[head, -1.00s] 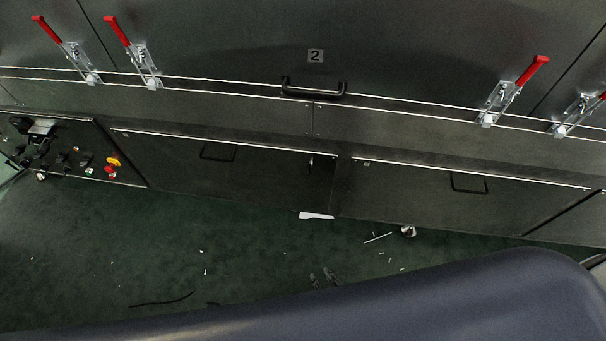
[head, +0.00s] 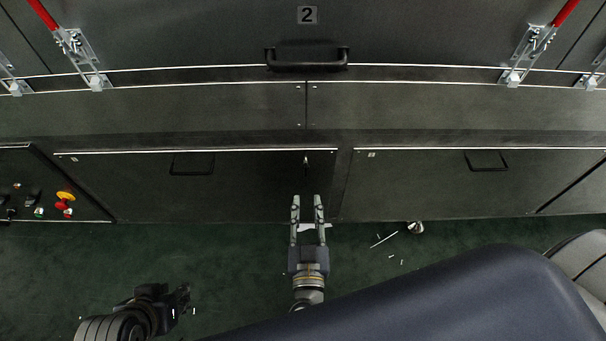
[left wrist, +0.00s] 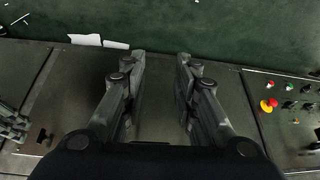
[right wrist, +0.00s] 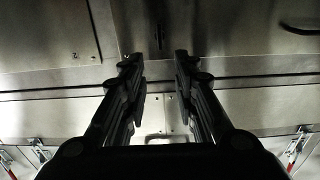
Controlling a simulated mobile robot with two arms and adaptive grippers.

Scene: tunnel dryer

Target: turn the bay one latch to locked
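A small metal latch (head: 306,166) shows near the upper right corner of the left lower panel (head: 240,190). It looks upright; I see no bay one label. In the right wrist view the latch (right wrist: 158,38) shows beyond the fingertips, between them. My right gripper (head: 308,208) is open and empty, its fingers pointing at the panel below the latch in the head view. My left gripper (head: 185,296) is low at the left, over the green floor, away from the latch. The left wrist view shows its fingers (left wrist: 160,62) apart with nothing between them.
The upper door marked 2 (head: 307,15) has a black handle (head: 307,60) and red-handled clamps (head: 80,55) at its sides. A control panel with a red and yellow button (head: 65,200) is at the left. White scraps and a small metal piece (head: 415,228) lie on the floor.

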